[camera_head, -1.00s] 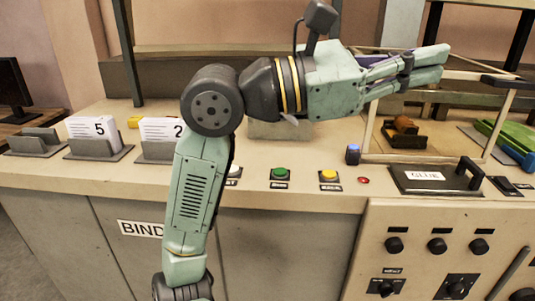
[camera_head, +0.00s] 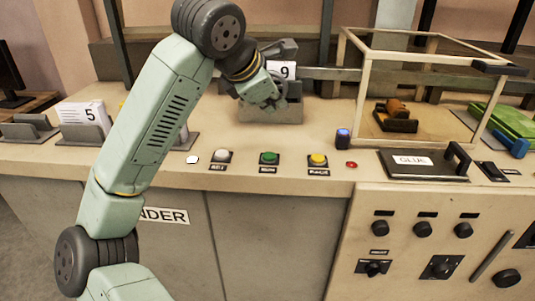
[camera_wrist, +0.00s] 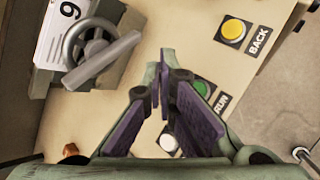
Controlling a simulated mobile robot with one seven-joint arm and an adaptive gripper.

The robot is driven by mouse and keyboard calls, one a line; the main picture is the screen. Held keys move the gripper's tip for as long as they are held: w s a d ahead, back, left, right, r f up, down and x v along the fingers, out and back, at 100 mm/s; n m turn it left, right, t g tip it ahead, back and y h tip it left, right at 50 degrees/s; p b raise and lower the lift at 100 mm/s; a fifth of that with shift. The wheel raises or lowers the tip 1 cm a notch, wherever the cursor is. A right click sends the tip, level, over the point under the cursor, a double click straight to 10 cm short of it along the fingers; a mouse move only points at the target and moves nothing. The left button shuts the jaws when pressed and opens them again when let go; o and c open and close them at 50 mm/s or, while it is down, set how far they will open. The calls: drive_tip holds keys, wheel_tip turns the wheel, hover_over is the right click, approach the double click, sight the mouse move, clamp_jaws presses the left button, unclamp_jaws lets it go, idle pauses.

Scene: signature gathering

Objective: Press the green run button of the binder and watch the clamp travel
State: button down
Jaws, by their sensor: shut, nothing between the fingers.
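The green run button (camera_head: 269,157) sits on the front of the counter, between a white button (camera_head: 221,156) and a yellow button (camera_head: 317,159). In the wrist view the green button (camera_wrist: 202,87) lies just right of my fingers, partly hidden by one. My gripper (camera_head: 270,104) is shut and empty, pointing down above the counter, behind the button row and apart from the green button. Its fingertips show in the wrist view (camera_wrist: 160,70). Behind it is the grey binder clamp (camera_head: 285,112) with a card marked 9 (camera_head: 286,71); a handwheel (camera_wrist: 88,42) shows there in the wrist view.
Card 5 (camera_head: 82,114) stands in a holder at left.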

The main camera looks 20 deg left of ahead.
drive_tip(key=shift+f, duration=0.1)
drive_tip(key=b, duration=0.5)
hover_over(272, 156)
wheel_tip(272, 156, down, 8)
drive_tip(key=shift+r, duration=0.1)
drive_tip(key=shift+f+b, duration=0.45)
drive_tip(key=shift+b, duration=0.05)
drive_tip(key=shift+f, duration=0.1)
idle(0.9)
drive_tip(key=shift+f+b, duration=0.3)
drive_tip(key=shift+b, duration=0.25)
